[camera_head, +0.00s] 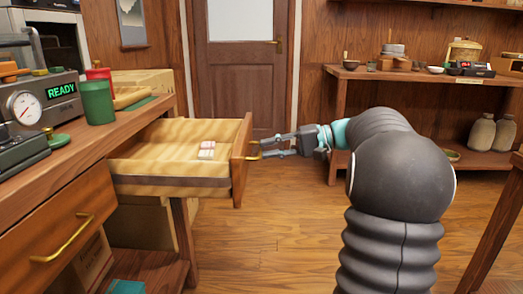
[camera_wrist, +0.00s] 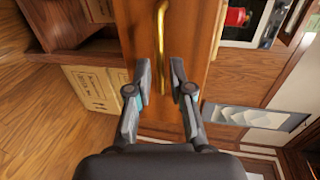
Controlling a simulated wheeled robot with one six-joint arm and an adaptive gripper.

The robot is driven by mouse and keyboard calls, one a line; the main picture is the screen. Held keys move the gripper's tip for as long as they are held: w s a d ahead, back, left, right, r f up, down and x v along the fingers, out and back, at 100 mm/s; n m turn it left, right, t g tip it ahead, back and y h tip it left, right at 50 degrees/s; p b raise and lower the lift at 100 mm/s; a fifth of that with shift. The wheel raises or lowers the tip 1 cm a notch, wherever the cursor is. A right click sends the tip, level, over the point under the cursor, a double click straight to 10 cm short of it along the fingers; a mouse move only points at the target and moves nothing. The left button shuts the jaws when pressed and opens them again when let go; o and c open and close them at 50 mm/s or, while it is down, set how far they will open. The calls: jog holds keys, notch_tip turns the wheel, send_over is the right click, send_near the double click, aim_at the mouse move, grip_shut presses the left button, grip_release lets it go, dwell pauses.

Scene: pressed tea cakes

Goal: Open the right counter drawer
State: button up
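The right counter drawer (camera_head: 240,165) stands pulled well out of the counter, its inside visible from above. Two small pale boxes (camera_head: 207,149) lie in it, with some pink or red on them. My gripper (camera_head: 264,147) is in front of the drawer's face, at its brass handle (camera_head: 254,153). In the wrist view, the handle (camera_wrist: 161,28) runs down towards the gap between my two fingertips (camera_wrist: 161,78). The fingers are apart, with space to each side of the handle, and do not appear clamped on it.
The counter (camera_head: 110,140) holds a machine reading READY (camera_head: 45,98) and a green canister (camera_head: 97,101). A second drawer (camera_head: 60,225) at the left is shut. Shelves (camera_head: 440,77) stand at the back right. The wooden floor (camera_head: 270,235) beside the open drawer is clear.

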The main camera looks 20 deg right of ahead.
jog(key=v, duration=0.9)
jog(key=shift+d, duration=0.1)
notch_tip(320, 180, down, 10)
jog(key=d+m+h, duration=0.2)
jog(key=m+h, duration=0.2)
jog(key=s+a+f+g+h+p, duration=0.1)
jog(key=s+a+f+g+h, duration=0.2)
jog(key=s+a+f+h, duration=0.25)
jog(key=s+a+r+n+t+h+p, duration=0.1)
jog(key=s+a+n, duration=0.3)
jog(key=s+a, duration=0.4)
jog(key=s+a+r+n+t+h+p, duration=0.1)
jog(key=s+a+r+n+h+p, duration=0.1)
jog(key=s+a, duration=0.7)
jog(key=s+n+h+p, duration=0.1)
jog(key=n, duration=0.1)
jog(key=shift+s+a+n+h, duration=0.2)
jog(key=shift+n+h, duration=0.15)
jog(key=shift+n, duration=0.05)
